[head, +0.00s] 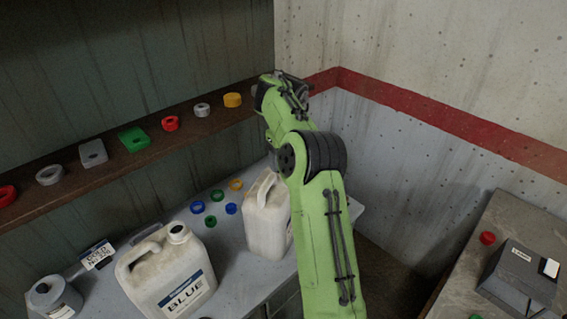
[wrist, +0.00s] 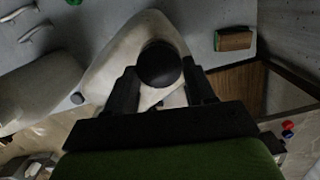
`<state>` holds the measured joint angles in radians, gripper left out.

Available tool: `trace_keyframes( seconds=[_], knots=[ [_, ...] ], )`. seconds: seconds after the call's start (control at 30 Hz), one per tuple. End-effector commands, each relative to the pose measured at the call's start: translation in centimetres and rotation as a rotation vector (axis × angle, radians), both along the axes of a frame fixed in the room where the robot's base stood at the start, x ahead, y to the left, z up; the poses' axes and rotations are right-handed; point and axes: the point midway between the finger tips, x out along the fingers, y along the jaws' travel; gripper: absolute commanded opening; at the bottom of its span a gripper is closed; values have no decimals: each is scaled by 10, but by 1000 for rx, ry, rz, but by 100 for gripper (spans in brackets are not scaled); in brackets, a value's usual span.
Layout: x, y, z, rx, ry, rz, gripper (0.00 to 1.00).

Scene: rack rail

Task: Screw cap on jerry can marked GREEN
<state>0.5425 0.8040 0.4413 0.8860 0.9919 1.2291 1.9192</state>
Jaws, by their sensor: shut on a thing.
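My gripper (wrist: 163,78) is shut on a dark round cap (wrist: 160,62), one black finger on each side. The cap is over the top of a white jerry can (wrist: 118,58); I cannot tell whether it touches the neck. In the head view a white jerry can (head: 265,222) stands on the grey bench, partly behind my green arm, and no marking on it is readable. My gripper is hidden there. Another white jerry can (head: 150,265), labelled BLUE, stands open to its left. I see no readable GREEN marking.
Several coloured rings, including an orange one (head: 236,185), lie on the bench (head: 225,250) behind the cans. A wall shelf (head: 110,160) holds several caps and blocks. A grey canister (head: 55,298) stands at far left. A side counter (head: 510,230) at right carries a dark box (head: 512,275).

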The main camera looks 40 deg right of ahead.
Motion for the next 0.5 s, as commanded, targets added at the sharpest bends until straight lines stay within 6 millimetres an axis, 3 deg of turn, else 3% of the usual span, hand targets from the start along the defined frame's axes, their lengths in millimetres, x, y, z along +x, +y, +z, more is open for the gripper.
trace_keyframes(
  seconds=[0.1, 0.2, 0.5],
  knots=[
    [2, 1, -1, -3, -2, -399, 14],
    [1, -1, 1, -3, 0, -632, 15],
    [0, -1, 1, -1, 2, -964, 14]
  ],
)
